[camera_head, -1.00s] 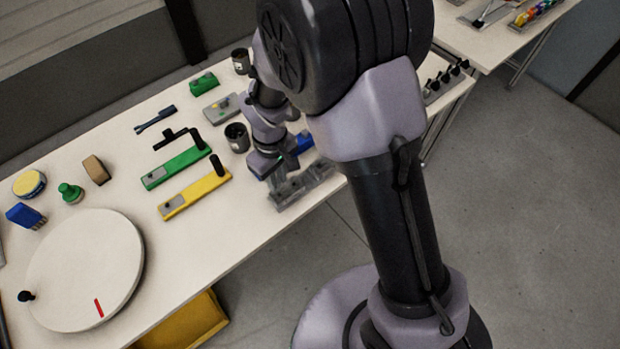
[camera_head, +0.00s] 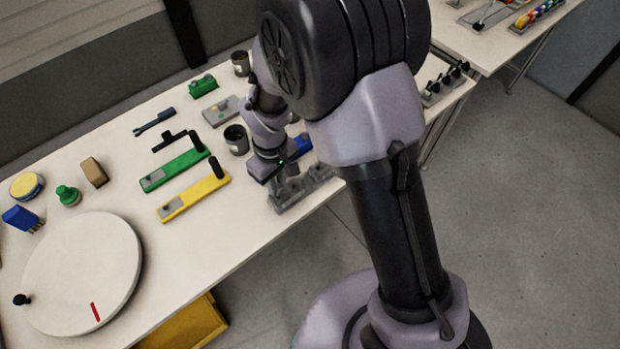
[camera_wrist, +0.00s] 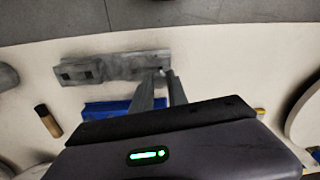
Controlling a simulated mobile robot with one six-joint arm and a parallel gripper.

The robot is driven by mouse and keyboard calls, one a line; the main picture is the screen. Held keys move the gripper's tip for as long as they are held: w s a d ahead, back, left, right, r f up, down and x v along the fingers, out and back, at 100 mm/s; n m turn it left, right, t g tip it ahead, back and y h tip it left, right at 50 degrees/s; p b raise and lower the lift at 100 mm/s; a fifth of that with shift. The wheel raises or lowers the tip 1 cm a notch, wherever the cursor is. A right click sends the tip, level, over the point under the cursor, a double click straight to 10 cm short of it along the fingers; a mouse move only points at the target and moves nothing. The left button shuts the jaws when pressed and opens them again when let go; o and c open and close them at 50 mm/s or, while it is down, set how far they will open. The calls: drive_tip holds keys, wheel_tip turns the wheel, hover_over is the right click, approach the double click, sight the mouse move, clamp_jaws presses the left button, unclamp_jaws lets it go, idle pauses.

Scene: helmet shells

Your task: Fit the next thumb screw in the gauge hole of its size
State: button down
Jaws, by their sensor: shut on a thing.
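A grey gauge block (camera_head: 289,200) lies near the table's front edge, partly behind my arm. In the wrist view the gauge block (camera_wrist: 118,67) is a long grey bar with dark square recesses toward its left end. My gripper (camera_head: 281,186) is over the gauge's left part in the head view. In the wrist view my gripper's fingers (camera_wrist: 162,80) are close together, with their tips at the bar's right end. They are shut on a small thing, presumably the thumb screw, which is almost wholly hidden. I cannot tell whether it touches a hole.
A blue block (camera_head: 302,144) stands just behind the gauge. A dark cup (camera_head: 236,139), a yellow bar (camera_head: 193,198) and a green bar (camera_head: 174,170) with black posts lie to the left. A rack of black-knobbed pieces (camera_head: 445,83) stands at the right.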

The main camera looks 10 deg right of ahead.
drive_tip(key=shift+f+b, duration=0.6)
drive_tip(key=shift+f, duration=0.1)
idle(1.0)
drive_tip(key=shift+r, duration=0.1)
drive_tip(key=shift+r+p, duration=1.15)
drive_tip(key=shift+r, duration=0.2)
drive_tip(key=shift+f, duration=0.2)
drive_tip(key=shift+f+b, duration=0.55)
drive_tip(key=shift+b, duration=0.05)
drive_tip(key=shift+f, duration=0.1)
drive_tip(key=shift+f+b, duration=0.3)
drive_tip(key=shift+b, duration=0.05)
drive_tip(key=shift+f, duration=0.35)
